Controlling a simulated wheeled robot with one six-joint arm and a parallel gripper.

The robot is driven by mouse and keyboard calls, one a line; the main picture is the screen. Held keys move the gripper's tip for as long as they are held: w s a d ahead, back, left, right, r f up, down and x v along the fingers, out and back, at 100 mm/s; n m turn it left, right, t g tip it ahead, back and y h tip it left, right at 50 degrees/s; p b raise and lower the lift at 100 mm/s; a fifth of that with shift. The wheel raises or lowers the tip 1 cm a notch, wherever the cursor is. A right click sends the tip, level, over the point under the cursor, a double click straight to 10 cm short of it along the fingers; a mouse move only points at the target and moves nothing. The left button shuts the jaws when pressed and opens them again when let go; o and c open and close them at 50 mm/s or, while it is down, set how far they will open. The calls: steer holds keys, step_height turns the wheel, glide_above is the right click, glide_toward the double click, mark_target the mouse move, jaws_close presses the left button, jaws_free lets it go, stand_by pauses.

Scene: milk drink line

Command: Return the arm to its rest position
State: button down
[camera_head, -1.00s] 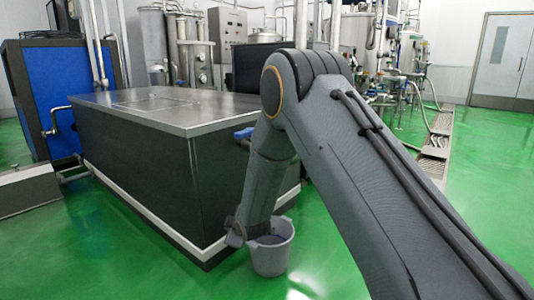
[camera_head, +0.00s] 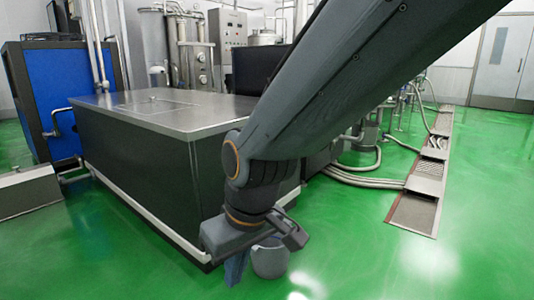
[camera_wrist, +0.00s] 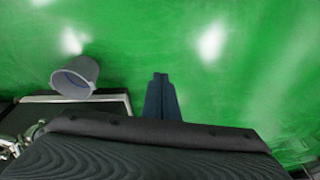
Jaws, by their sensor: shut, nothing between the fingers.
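My gripper (camera_head: 236,272) hangs at the end of my folded arm, low in front of the dark steel-topped tank. Its fingers point down and are shut with nothing between them. In the wrist view the shut fingers (camera_wrist: 160,98) show against the green floor. A grey bucket (camera_head: 270,259) stands on the floor just right of and behind my gripper, partly hidden by it. The bucket also shows in the wrist view (camera_wrist: 76,76), left of the fingers and apart from them.
The long dark tank (camera_head: 135,165) with a steel top stands behind my gripper. A blue cabinet (camera_head: 38,100) is at the left. A floor drain channel (camera_head: 418,212) and hoses lie at the right. The green floor (camera_head: 400,270) in front is clear.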

steer(key=s+d+r+m+g+p, duration=0.25)
steer(key=s+d, duration=0.25)
steer(key=s, duration=0.6)
steer(key=d+r+m+h+p, duration=0.1)
steer(key=d+r+m+p, duration=0.1)
steer(key=d+r+p, duration=0.8)
steer(key=d+r+m+h+p, duration=0.1)
steer(key=d+r+m+p, duration=0.2)
steer(key=d+r+p, duration=0.7)
step_height(320, 180, up, 8)
steer(key=p, duration=1.6)
steer(key=shift+m+t, duration=0.35)
steer(key=shift+d, duration=0.1)
